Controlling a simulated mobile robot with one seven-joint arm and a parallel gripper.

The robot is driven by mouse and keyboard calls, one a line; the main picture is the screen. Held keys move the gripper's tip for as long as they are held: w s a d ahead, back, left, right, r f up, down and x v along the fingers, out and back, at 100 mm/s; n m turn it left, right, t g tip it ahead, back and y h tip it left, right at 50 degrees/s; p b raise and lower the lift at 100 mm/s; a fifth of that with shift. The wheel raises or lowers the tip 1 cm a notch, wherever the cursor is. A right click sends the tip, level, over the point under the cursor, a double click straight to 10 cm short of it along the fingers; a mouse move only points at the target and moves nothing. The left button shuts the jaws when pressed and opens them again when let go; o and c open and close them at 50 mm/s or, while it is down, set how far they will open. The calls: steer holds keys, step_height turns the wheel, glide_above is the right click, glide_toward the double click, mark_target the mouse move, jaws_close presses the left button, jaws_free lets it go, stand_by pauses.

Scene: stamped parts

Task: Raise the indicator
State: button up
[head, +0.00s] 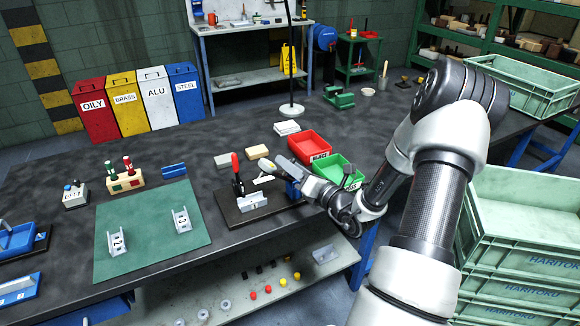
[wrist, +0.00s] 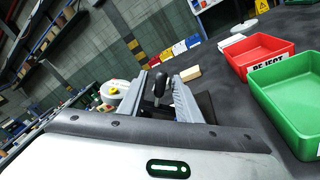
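A dark fixture plate (head: 228,214) on the bench carries a red-handled clamp (head: 236,165), a grey bracket (head: 252,203) and a blue block (head: 292,188). My gripper (head: 276,170) reaches in from the right, just above the plate. In the wrist view its two fingers (wrist: 161,80) stand apart, with a black rounded lever or knob (wrist: 160,88) showing between them. I cannot tell whether they touch it. A round pale thing with yellow on it (wrist: 114,92), perhaps the indicator, is left of the fingers. My gripper hides much of the fixture there.
A red REJECT bin (head: 309,146) and a green bin (head: 340,170) stand close behind my gripper. Wooden and grey blocks (head: 257,152) lie behind the plate. A green mat (head: 150,243) with two stamped brackets (head: 181,220) lies left. Green crates (head: 520,230) are stacked at right.

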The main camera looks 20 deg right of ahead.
jaws_close()
stand_by(0.4)
steer(key=d+m+p, duration=0.1)
steer(key=p, duration=0.1)
steer(key=m+p, duration=0.1)
steer(key=m, duration=0.1)
steer(key=shift+d+r+t+p, duration=0.2)
steer(key=shift+d+t+p, duration=0.15)
steer(key=shift+t, duration=0.05)
steer(key=d+m+p, duration=0.1)
steer(key=m, duration=0.1)
steer(key=shift+d+f+m+p, duration=0.1)
steer(key=shift+f+m+p, duration=0.05)
steer(key=shift+m+p, duration=0.2)
steer(key=shift+w+d+f+m+t+h+p, duration=0.1)
steer(key=shift+d+f+m+t+h+p, duration=0.2)
steer(key=shift+m, duration=0.4)
steer(key=shift+d+f+m+t+p, duration=0.1)
steer(key=shift+d+m+p, duration=0.25)
steer(key=shift+m, duration=0.3)
jaws_free()
